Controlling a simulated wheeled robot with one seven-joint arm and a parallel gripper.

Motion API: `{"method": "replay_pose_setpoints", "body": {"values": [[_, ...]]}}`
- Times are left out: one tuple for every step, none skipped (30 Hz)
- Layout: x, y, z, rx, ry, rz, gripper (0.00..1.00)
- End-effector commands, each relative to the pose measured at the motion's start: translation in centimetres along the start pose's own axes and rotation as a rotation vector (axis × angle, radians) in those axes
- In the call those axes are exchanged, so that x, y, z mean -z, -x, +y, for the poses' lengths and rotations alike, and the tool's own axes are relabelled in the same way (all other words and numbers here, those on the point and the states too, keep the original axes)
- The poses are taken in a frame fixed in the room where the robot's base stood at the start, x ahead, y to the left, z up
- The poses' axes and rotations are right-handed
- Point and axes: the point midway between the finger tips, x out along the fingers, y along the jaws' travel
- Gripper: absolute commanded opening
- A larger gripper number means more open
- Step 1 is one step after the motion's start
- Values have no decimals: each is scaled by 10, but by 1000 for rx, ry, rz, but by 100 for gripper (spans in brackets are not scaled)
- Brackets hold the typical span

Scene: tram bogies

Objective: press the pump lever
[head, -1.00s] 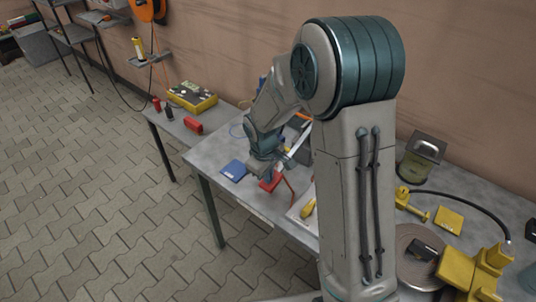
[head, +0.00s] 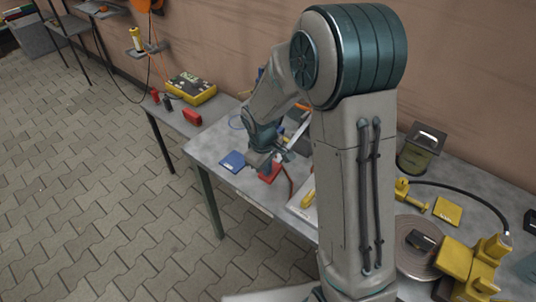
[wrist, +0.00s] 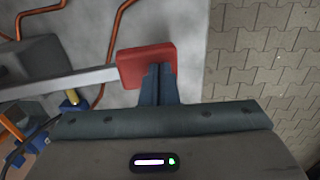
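In the wrist view a lever, a pale grey bar with a red block-shaped grip (wrist: 146,67), runs in from a dark grey body (wrist: 35,65) on the left. The red grip also shows in the head view (head: 270,171), near the bench's front edge. My gripper (wrist: 158,72) has its two dark fingers together, with nothing seen between them. The fingertips overlap the right part of the red grip in the wrist view. I cannot tell whether they touch it. In the head view my gripper (head: 278,155) is just above the grip, partly hidden by my wrist.
A blue booklet (head: 232,162) lies left of the grip on the grey bench (head: 211,147). Copper pipes (wrist: 113,28) run near the lever. A yellow case (head: 192,89) sits on the lower left table. Yellow hose equipment (head: 471,268) stands at right. The left floor is clear.

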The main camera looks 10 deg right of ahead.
Motion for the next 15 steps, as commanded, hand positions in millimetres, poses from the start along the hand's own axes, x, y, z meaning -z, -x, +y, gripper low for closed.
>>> {"method": "replay_pose_setpoints", "body": {"values": [[1, 16, -1, -3, 1, 5, 0], [1, 23, -1, -5, 1, 7, 0], [2, 33, -2, -8, 1, 11, 0], [2, 41, -3, -11, 0, 15, 0], [3, 42, -5, -12, 0, 18, 0], [3, 50, -7, -13, -1, 19, 0], [3, 57, -8, -13, -1, 19, 0], [4, 64, -9, -14, 0, 20, 0], [3, 73, -11, -14, -1, 19, 0], [3, 80, -12, -14, -1, 20, 0], [3, 85, -13, -13, -2, 20, 0], [3, 94, -14, -14, -2, 20, 0], [3, 99, -15, -14, -2, 20, 0], [3, 105, -16, -14, -2, 20, 0], [3, 111, -18, -15, -2, 20, 0]]}}
